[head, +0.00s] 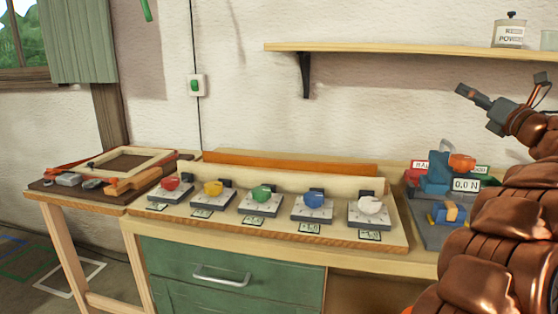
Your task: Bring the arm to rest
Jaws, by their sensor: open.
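My arm (490,240) is copper-brown and rises along the right edge in the head view. My gripper (502,85) is at its upper end, raised in front of the wall below the shelf's right end. Its grey fingers are spread apart and nothing shows between them. It is apart from the bench and its objects.
A bench (200,232) carries a board with red, yellow, green, blue and white knobs (370,205). A blue device with a "0.0 N" display (466,185) stands close to my arm. A shelf (400,50) holds a tin (510,32). A side table (40,196) holds tools and a frame.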

